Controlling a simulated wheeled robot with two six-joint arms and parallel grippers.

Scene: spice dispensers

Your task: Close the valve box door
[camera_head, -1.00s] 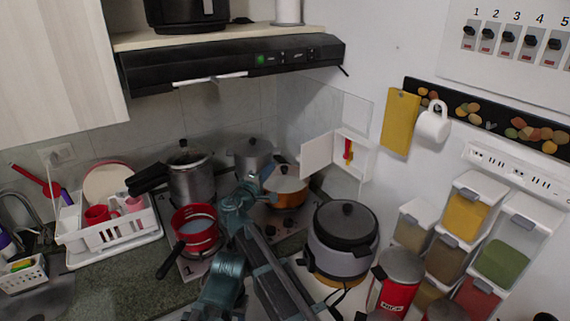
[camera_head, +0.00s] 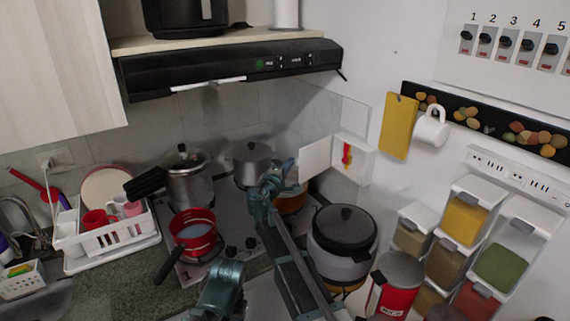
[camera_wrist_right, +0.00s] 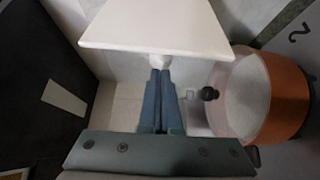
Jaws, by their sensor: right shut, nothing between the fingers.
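The valve box (camera_head: 357,161) is a small white box on the wall right of the stove, with a red valve handle (camera_head: 346,154) inside. Its white door (camera_head: 315,157) stands open, swung out to the left. My right gripper (camera_head: 287,167) is shut and empty, close to the left of the door's free edge. In the right wrist view the shut fingers (camera_wrist_right: 160,73) point at the underside of a white panel, which looks like the door (camera_wrist_right: 155,28). I cannot tell if they touch it.
An orange pot (camera_wrist_right: 262,97) is right of the fingers in the wrist view. A grey pot (camera_head: 252,160) stands behind the gripper. A rice cooker (camera_head: 343,240) stands below the box. A red pan (camera_head: 193,228) is at left. The range hood (camera_head: 235,68) hangs above.

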